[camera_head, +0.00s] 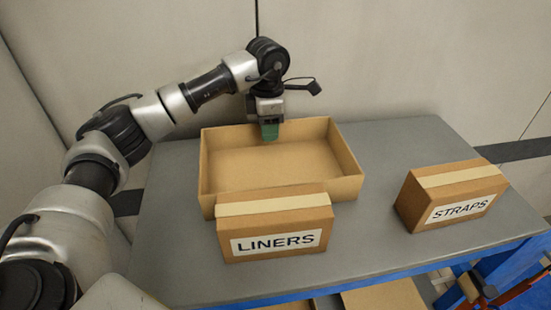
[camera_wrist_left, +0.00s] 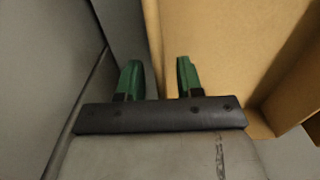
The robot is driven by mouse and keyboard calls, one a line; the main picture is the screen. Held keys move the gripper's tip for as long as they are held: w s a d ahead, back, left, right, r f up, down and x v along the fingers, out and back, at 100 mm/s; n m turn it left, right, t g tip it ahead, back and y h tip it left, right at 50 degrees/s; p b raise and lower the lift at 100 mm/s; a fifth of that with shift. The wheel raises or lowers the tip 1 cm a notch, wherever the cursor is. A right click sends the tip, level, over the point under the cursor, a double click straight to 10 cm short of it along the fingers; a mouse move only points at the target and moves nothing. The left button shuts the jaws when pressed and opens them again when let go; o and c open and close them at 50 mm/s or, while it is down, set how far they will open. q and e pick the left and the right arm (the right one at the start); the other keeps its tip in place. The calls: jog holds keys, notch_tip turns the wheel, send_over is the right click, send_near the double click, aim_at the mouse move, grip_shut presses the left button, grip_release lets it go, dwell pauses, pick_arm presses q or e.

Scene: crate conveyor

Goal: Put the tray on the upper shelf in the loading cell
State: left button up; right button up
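The tray, an open tan cardboard box (camera_head: 352,172), stands on a grey surface (camera_head: 385,240) behind a box marked LINERS. My left gripper (camera_head: 270,132) points down at the tray's far wall. In the left wrist view its two green fingertips (camera_wrist_left: 158,78) are apart, with the tray's wall edge (camera_wrist_left: 154,40) running down between them; I see a gap beside the wall. The tray looks empty. My right gripper is not in view. I cannot tell which surface is the upper shelf.
The LINERS box (camera_head: 275,222) stands close in front of the tray. A STRAPS box (camera_head: 451,195) stands to the right. Grey surface is clear between the tray and the STRAPS box. A blue front edge (camera_head: 400,273) runs below, with cardboard (camera_head: 385,296) lower down. A pale wall stands behind.

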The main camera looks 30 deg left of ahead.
pick_arm(q)
jog(key=shift+f, duration=1.15)
grip_shut()
